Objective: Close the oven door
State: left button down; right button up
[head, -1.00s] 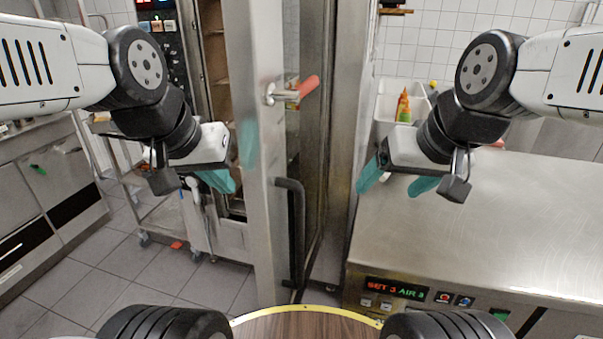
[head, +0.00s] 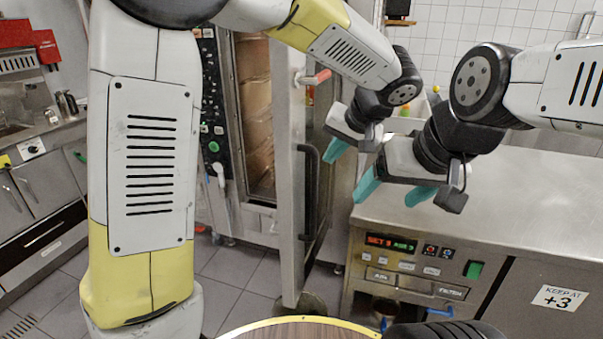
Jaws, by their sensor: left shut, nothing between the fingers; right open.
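The tall steel oven door (head: 289,200) stands open, seen nearly edge-on, swung out toward me. The oven (head: 257,110) has its cavity with brown inner walls showing to the left of the door. A red-tipped latch (head: 315,77) and a black vertical handle (head: 311,185) are on the door's right-hand side. My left gripper (head: 337,150), with teal fingers, is shut and empty, to the right of the door edge in the picture; I cannot tell whether it touches the door. My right gripper (head: 395,190) is open and empty, above the left end of the steel counter.
The steel counter (head: 500,185) with a control panel (head: 410,262) fills the right side. A white sink (head: 405,125) with bottles lies behind my grippers. A brown round top (head: 300,330) is at the bottom edge. Tiled floor is free left of the door.

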pick_arm(q)
send_near(296, 178)
jog(key=f, duration=0.1)
jog(key=d+f, duration=0.1)
jog(key=f, duration=0.1)
jog(key=w+d+f, duration=0.1)
jog(key=shift+w+d+f, duration=0.1)
jog(key=shift+f, duration=0.1)
jog(key=shift+w+a+r, duration=0.1)
jog(key=shift+w+a, duration=0.15)
jog(key=shift+a, duration=0.35)
jog(key=shift+w+a, duration=0.25)
jog(key=shift+a, duration=0.35)
jog(key=shift+w+a+r, duration=0.1)
jog(key=shift+w+a, duration=0.1)
jog(key=shift+a, duration=0.45)
